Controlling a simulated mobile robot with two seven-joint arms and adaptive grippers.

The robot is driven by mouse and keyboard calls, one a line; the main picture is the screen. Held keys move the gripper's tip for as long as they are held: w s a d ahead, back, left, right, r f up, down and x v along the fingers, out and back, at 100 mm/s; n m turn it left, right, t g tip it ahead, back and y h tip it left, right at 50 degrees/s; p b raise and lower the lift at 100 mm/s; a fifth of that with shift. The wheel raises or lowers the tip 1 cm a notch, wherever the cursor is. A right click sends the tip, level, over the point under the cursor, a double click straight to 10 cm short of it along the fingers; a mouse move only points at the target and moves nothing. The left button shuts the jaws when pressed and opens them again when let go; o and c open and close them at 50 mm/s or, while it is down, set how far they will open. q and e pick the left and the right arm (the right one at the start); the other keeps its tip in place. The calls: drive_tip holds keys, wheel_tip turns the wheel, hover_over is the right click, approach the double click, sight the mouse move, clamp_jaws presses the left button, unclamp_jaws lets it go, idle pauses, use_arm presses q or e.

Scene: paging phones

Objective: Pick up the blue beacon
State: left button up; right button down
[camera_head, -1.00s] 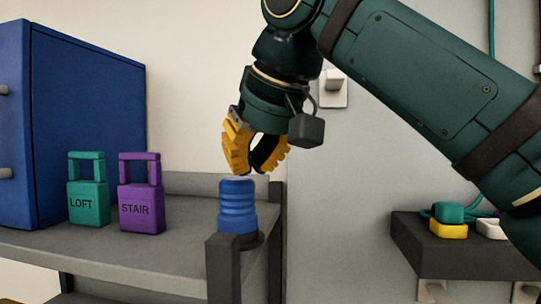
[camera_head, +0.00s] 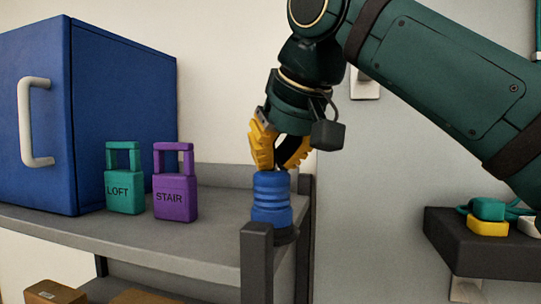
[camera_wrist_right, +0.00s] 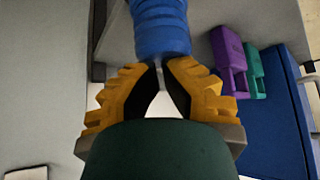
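The blue beacon (camera_head: 271,198) is a ribbed cylinder, upright on a dark round base at the right front corner of the grey shelf (camera_head: 190,238). It also shows at the top of the right wrist view (camera_wrist_right: 161,28). My right gripper (camera_head: 279,169) points down just over the beacon's top. In the wrist view its yellow fingers (camera_wrist_right: 159,66) nearly meet at their tips, with a slim gap between them and nothing held. The tips are very close to the beacon's top; I cannot tell whether they touch it. My left gripper is out of view.
A teal LOFT padlock (camera_head: 124,197) and a purple STAIR padlock (camera_head: 175,198) stand left of the beacon. A blue cabinet (camera_head: 125,105) is behind them. A dark post (camera_head: 256,262) rises before the beacon. A dark wall ledge (camera_head: 490,255) is at right.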

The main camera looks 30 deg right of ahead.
drive_tip(key=shift+s+f, duration=0.3)
drive_tip(key=shift+f, duration=0.15)
drive_tip(key=shift+r+p, duration=0.55)
drive_tip(key=shift+r, duration=0.15)
drive_tip(key=shift+d+r, duration=0.1)
drive_tip(key=shift+d, duration=0.05)
